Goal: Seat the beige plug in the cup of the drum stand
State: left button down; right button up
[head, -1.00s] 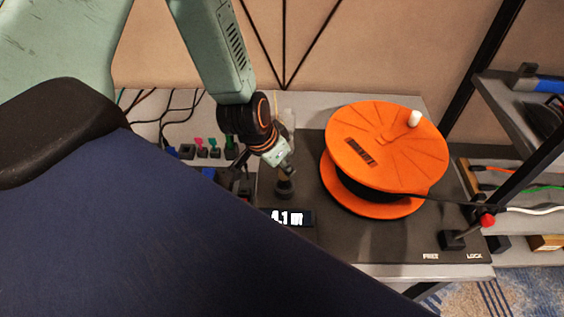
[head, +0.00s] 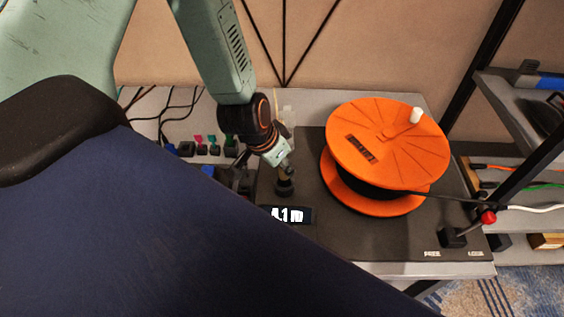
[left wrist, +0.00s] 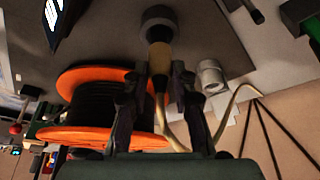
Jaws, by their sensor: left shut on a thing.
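My left gripper (head: 285,166) is shut on the beige plug (left wrist: 160,60) and holds it upright, directly at the cup (head: 284,188) of the drum stand. In the left wrist view, the plug sits between the two fingers (left wrist: 158,88), its dark end meeting the round grey cup (left wrist: 158,16). I cannot tell how far the end is inside the cup. A beige cable runs back from the plug between the fingers. The orange drum (head: 385,140) stands right of the cup on the dark stand plate (head: 350,240). My right gripper is not in view.
A small display (head: 287,215) reading 4.1 m lies just in front of the cup. Several coloured plugs (head: 200,147) stand at the left. A clear-grey cylinder (left wrist: 210,76) stands beside the gripper. A red-knobbed lever (head: 488,217) and a shelf are at the right.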

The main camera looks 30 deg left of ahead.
pick_arm(q)
jog(key=shift+f+b, duration=0.65)
jog(key=shift+f, duration=0.4)
dwell(0.8)
jog(key=c, duration=1)
grip_release()
jog(key=shift+r, duration=0.1)
jog(key=shift+v, duration=5.95)
